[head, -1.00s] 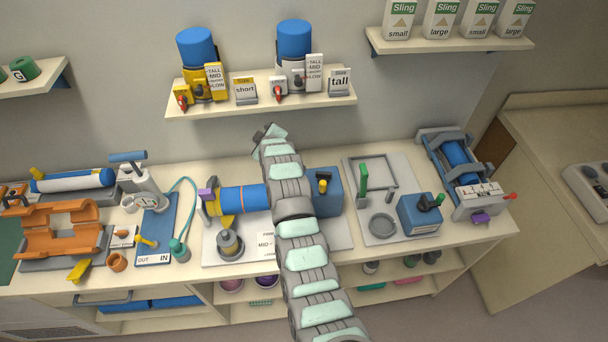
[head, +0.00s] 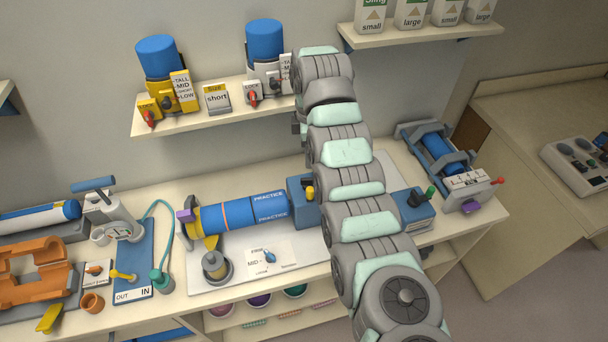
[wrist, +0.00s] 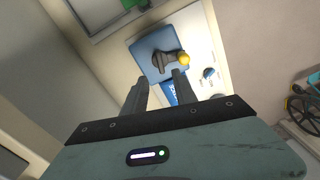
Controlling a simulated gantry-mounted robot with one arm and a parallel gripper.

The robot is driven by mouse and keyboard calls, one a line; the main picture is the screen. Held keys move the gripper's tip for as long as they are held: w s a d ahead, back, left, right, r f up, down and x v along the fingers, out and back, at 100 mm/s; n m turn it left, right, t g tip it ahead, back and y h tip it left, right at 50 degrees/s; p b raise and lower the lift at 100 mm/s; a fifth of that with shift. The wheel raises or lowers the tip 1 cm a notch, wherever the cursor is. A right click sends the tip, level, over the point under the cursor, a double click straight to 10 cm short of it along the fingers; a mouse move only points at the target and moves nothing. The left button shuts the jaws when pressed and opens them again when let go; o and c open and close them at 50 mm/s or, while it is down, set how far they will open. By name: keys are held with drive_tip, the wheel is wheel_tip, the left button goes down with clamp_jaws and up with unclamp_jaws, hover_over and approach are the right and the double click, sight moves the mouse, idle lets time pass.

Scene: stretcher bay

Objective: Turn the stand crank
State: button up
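A blue box (head: 301,208) stands on the bench at the right end of a long blue cylinder marked PRACTICE (head: 240,213). It carries a dark grey crank with a yellow knob (head: 309,192). In the wrist view the blue box (wrist: 150,50), the crank's grey hub (wrist: 158,62) and its yellow knob (wrist: 182,58) lie just beyond the fingertips. My gripper (wrist: 159,84) is open and empty, its two fingers apart and pointing towards the crank. The fingers look short of it; contact is not visible. In the head view my arm hides most of the gripper.
Another blue box (head: 410,212) with a green-knobbed handle stands to the right, partly behind my arm. A shelf (head: 200,118) with two blue-topped devices is above the bench. A white panel with a blue dial (head: 268,256) lies in front of the cylinder.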

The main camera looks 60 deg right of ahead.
sight(309, 178)
wheel_tip(309, 178, down, 10)
drive_tip(key=shift+r+p, duration=0.15)
drive_tip(key=shift+p, duration=0.75)
drive_tip(key=shift+c, duration=0.4)
clamp_jaws()
